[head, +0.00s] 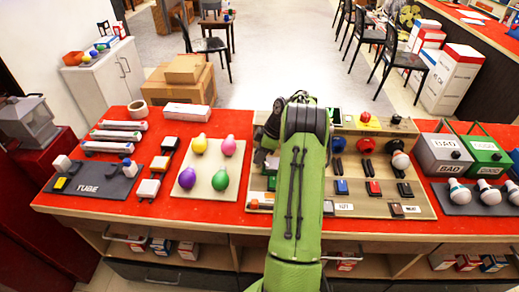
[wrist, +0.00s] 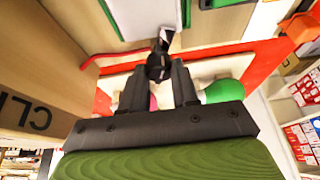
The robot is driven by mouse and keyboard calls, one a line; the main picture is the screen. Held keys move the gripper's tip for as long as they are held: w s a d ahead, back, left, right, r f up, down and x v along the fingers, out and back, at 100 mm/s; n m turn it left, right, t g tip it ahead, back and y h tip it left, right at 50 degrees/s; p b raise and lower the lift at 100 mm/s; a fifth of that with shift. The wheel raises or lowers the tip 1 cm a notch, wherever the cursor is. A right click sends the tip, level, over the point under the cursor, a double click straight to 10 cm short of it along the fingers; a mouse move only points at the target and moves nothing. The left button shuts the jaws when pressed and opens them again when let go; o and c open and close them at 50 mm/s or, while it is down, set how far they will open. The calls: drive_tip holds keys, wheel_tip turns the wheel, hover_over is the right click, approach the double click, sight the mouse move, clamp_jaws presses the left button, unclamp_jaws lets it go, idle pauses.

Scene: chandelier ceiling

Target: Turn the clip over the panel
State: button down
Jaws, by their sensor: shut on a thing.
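My gripper (wrist: 158,72) is shut on a small dark clip (wrist: 158,58), held at the fingertips in the wrist view. A pale, narrow part sticks out from the clip's far side. A tan panel (wrist: 30,60) with the letters "CLI" fills the left of the wrist view, beside the gripper; the rest of the word is cut off. In the head view my green arm covers the gripper and the clip. The tan panel board (head: 425,205) lies on the red table behind and right of my arm. I cannot tell whether the clip touches the panel.
A pale board with several coloured bulbs (head: 208,195) lies left of my arm. A "TUBE" board (head: 100,188) is further left. Grey "BAD" (head: 440,152) and green "GOOD" (head: 488,155) boxes stand at the right. Bare red table (head: 165,220) shows near the front left.

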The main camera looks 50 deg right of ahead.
drive_tip(key=shift+w+d+n+g+y+p, duration=0.1)
drive_tip(key=shift+n+g+y+p, duration=0.2)
drive_tip(key=shift+n+p, duration=0.75)
drive_tip(key=shift+d+n+g+y+p, duration=0.15)
drive_tip(key=shift+n+g+p, duration=0.25)
drive_tip(key=shift+n+p, duration=0.65)
drive_tip(key=shift+a+n, duration=0.1)
drive_tip(key=shift+n, duration=0.2)
drive_tip(key=c, duration=0.8)
unclamp_jaws()
drive_tip(key=shift+c, duration=0.2)
drive_tip(key=p+v, duration=0.5)
drive_tip(key=v, duration=1)
drive_tip(key=shift+d+r, duration=0.3)
